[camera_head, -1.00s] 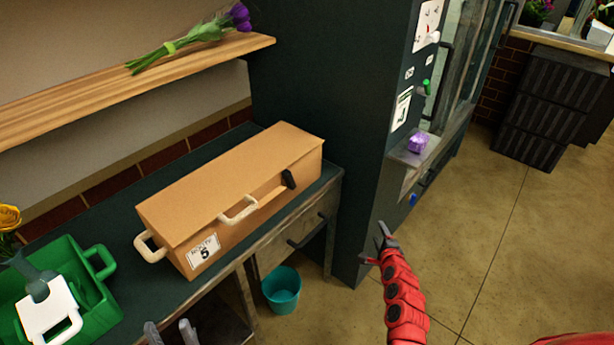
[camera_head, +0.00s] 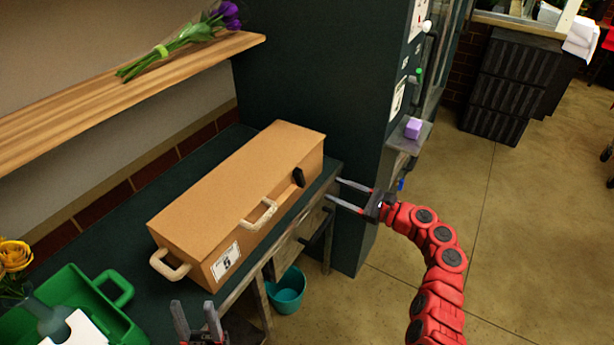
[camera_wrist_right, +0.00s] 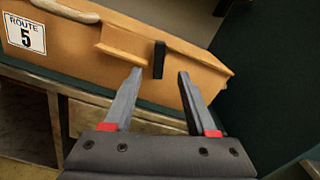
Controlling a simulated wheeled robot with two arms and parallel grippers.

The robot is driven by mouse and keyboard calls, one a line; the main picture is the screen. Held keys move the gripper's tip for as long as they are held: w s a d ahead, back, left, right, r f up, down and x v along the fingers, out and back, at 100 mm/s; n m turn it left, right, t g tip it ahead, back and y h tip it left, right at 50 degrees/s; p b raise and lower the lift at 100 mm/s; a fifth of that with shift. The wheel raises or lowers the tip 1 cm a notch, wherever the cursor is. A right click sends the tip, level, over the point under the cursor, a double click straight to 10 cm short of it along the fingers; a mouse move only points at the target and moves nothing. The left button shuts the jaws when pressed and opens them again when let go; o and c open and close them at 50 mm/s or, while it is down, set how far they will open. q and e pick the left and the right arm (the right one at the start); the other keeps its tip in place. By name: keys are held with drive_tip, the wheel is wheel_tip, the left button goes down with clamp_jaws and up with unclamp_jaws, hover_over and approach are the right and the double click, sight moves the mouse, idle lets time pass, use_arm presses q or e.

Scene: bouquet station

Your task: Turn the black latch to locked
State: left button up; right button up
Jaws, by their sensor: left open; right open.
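The black latch (camera_head: 298,177) is on the front face of the cardboard-coloured box (camera_head: 238,182), near its right end. In the right wrist view the latch (camera_wrist_right: 159,59) stands roughly upright on the box (camera_wrist_right: 205,72), beyond the fingers. My right gripper (camera_head: 332,190) is open and empty. It points at the box from the right, short of the latch and apart from it. In the right wrist view its open fingers (camera_wrist_right: 160,85) frame the lower side of the latch. My left gripper (camera_head: 195,318) is open and empty, low in front of the bench's left part.
The box has cream handles (camera_head: 258,215) on its front and left end. A green crate (camera_head: 75,290) stands left on the dark bench (camera_head: 150,172). A teal bucket (camera_head: 288,292) is on the floor below. A dark cabinet (camera_head: 330,100) stands close right of the bench.

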sight(302, 176)
drive_tip(key=x, duration=1)
drive_tip(key=shift+w+a, duration=0.15)
drive_tip(key=shift+a, duration=0.05)
clamp_jaws()
